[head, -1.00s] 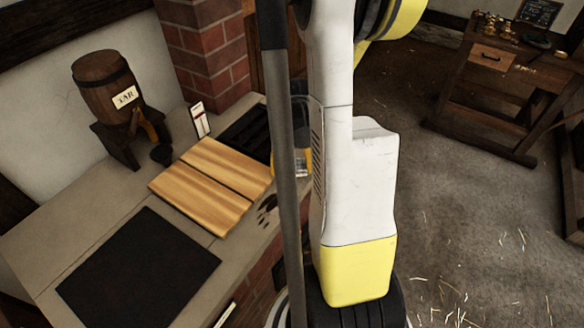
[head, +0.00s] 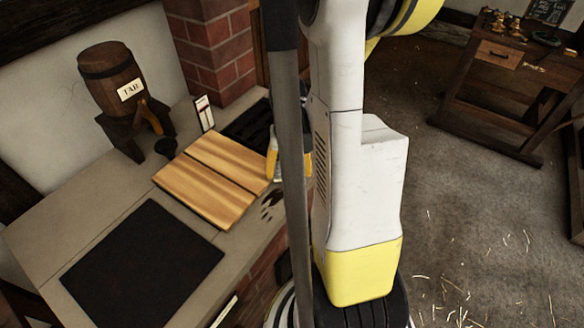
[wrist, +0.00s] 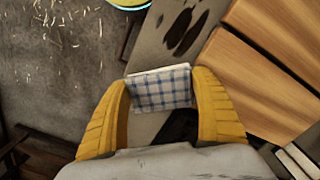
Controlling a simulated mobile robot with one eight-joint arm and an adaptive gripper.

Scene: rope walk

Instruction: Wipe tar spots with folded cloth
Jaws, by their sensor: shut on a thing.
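My gripper (wrist: 160,105) is shut on a folded cloth (wrist: 160,90), white with blue checks, in the wrist view. The yellow fingers hold it at its two sides. Dark tar spots (wrist: 185,28) lie on the pale counter, past the cloth in the wrist view. The tar spots also show in the head view (head: 271,202), at the counter's front edge right of the wooden boards. In the head view my arm hides most of the gripper and I cannot see the cloth.
Two wooden boards (head: 213,175) lie on the counter (head: 40,240) beside the spots. A black mat (head: 145,262) lies at the front left. A tar barrel (head: 112,80) stands on a cradle at the back. A workbench (head: 500,85) stands far right across open floor.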

